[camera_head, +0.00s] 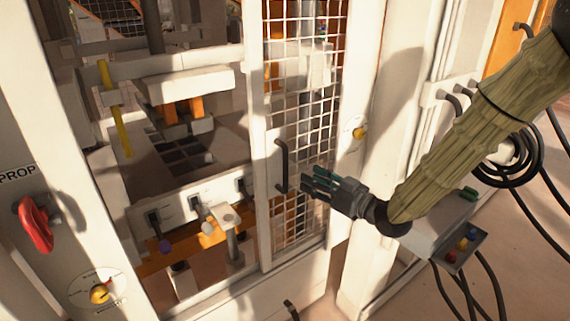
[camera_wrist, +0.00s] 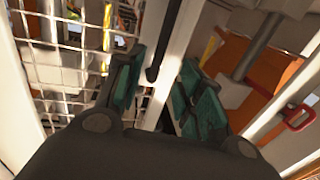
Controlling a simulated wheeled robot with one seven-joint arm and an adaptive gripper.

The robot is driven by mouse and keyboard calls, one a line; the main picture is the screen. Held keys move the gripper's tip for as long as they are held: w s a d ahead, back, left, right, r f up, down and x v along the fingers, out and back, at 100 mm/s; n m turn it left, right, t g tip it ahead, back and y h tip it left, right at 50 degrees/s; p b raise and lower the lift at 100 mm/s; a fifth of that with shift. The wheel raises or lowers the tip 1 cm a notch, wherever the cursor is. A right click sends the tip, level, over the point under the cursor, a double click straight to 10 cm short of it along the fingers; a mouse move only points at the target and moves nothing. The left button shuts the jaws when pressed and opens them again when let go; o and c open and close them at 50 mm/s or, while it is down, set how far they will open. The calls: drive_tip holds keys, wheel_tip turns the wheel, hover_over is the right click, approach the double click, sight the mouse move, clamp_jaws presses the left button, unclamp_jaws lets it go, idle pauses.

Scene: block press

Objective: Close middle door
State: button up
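The middle door (camera_head: 300,115) is a white-framed wire mesh panel. It covers the right part of the press opening, and the left part stands uncovered. Its black vertical bar handle (camera_head: 282,166) is on the left frame edge. My gripper (camera_head: 306,182) is just right of the handle in the head view, in front of the mesh. In the wrist view, the handle (camera_wrist: 164,42) shows between the two green-padded fingers of my gripper (camera_wrist: 160,85), which are apart. I cannot tell whether a finger touches it. The handle's lower end shows near the fingertips.
A red handle (camera_head: 36,224) and a yellow knob (camera_head: 99,294) are on the left post. A second yellow knob (camera_head: 359,133) is on the right post. Inside the opening are a white press block (camera_head: 188,85) and an orange rail (camera_head: 190,244). A button box (camera_head: 462,248) with cables stands at right.

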sight(287, 166)
drive_tip(key=p+x, duration=0.4)
drive_tip(key=x, duration=0.6)
drive_tip(key=shift+w+a+r, duration=0.15)
drive_tip(key=shift+w+a, duration=0.1)
drive_tip(key=shift+a, duration=0.1)
drive_tip(key=shift+c, duration=0.3)
clamp_jaws()
